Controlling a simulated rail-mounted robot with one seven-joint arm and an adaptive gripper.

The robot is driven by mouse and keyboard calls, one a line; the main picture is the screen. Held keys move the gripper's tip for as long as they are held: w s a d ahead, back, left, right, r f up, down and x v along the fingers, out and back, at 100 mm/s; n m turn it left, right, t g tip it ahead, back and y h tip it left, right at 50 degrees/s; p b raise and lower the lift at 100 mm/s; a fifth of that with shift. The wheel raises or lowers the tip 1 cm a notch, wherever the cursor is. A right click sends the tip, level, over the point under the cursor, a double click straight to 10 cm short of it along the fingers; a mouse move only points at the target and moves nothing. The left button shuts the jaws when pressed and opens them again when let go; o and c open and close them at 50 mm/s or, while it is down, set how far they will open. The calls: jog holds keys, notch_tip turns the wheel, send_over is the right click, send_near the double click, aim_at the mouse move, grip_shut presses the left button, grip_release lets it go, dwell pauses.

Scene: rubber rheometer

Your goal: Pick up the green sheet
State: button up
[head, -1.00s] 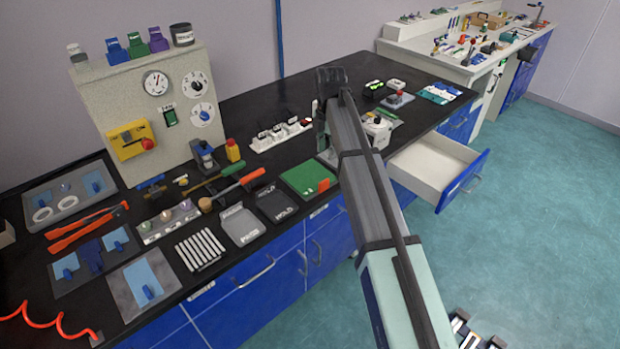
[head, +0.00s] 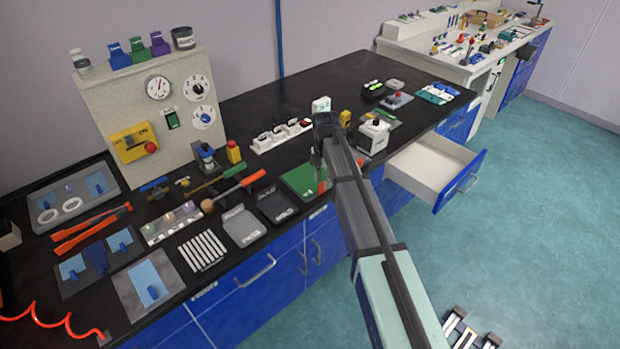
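The green sheet (head: 299,181) lies flat on the black bench near its front edge, right of the dark grey trays. An orange piece (head: 322,187) shows at its right side, partly covered by my arm. My gripper (head: 317,166) hangs down from the end of my arm, at the right part of the green sheet in the head view. It is small and dark, and my arm hides part of it. I cannot tell whether its fingers are open, or whether it touches the sheet.
Two shallow trays (head: 243,226) (head: 276,207) lie left of the sheet, with a red-handled tool (head: 239,188) behind them. A white device (head: 374,135) stands to the right. An open drawer (head: 434,172) juts out at the right front. A white rack (head: 281,135) stands behind.

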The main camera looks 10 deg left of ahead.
jog(key=shift+f, duration=1.1)
grip_shut()
jog(key=shift+r, duration=0.1)
